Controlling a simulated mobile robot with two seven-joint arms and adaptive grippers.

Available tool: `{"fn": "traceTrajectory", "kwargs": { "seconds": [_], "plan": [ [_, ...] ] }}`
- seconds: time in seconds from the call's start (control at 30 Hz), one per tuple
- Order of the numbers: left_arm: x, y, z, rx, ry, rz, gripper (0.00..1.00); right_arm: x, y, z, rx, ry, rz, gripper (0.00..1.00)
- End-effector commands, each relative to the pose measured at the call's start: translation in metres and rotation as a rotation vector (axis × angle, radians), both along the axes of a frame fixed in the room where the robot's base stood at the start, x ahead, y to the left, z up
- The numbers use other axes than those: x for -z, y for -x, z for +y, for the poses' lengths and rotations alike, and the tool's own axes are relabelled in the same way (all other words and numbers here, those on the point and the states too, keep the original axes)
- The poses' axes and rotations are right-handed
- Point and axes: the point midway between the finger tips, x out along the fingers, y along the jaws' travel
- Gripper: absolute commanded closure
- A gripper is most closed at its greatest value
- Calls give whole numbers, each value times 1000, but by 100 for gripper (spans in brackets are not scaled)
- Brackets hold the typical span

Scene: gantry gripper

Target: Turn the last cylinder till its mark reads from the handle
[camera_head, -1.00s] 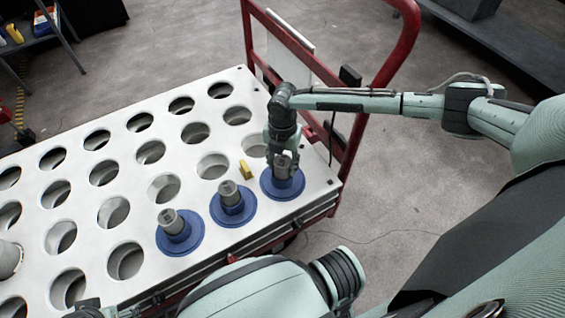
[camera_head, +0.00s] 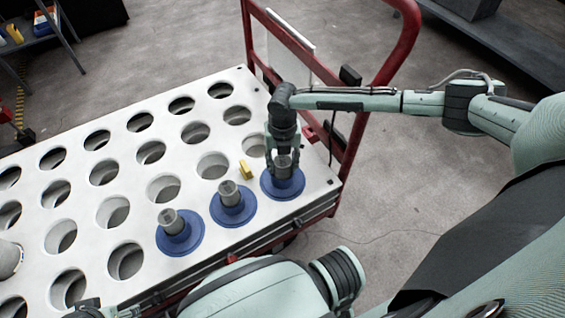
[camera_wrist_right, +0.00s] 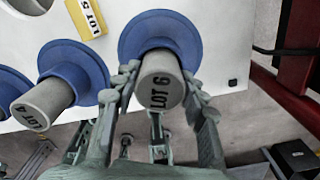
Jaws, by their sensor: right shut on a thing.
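The last cylinder (camera_head: 283,163) is grey and stands in a blue flanged collar (camera_head: 283,186) at the cart corner nearest the red handle (camera_head: 402,45). My right gripper (camera_head: 283,158) comes down over it and is shut on it, one finger on each side. In the right wrist view the cylinder (camera_wrist_right: 160,75) is between the fingers, and its black mark LOT 6 (camera_wrist_right: 160,92) shows on the end, its letters running sideways up the picture. The collar (camera_wrist_right: 163,30) lies behind it.
Two more grey cylinders in blue collars stand to the left, a middle one (camera_head: 229,193) and a left one (camera_head: 170,222). A yellow block (camera_head: 246,170) sits close by; its face reads LOT with a digit. The white top (camera_head: 222,143) has rows of open holes.

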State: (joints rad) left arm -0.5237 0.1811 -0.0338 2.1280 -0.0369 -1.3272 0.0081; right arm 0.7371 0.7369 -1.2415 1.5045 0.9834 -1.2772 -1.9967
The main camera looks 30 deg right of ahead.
Motion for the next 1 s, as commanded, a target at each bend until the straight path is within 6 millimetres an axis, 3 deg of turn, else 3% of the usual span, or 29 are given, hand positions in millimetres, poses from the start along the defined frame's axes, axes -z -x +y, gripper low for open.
{"fn": "traceTrajectory", "kwargs": {
  "seconds": [0.17,0.37,0.4,0.57,0.87,1.0],
  "plan": [
    [0,0,0,0,0,0,34,-1,-1,0,-175,0,-2,100],
    [0,0,0,0,0,0,34,-1,-1,0,-195,0,-2,100],
    [0,0,0,0,0,0,34,-1,-1,0,-194,0,-2,55],
    [0,0,0,0,0,0,34,-1,-1,0,-194,-1,-1,36],
    [0,0,0,0,0,0,34,0,0,0,-193,1,1,34],
    [0,0,0,0,0,0,34,-10,-1,-1,-193,1,-2,34]
  ]
}}
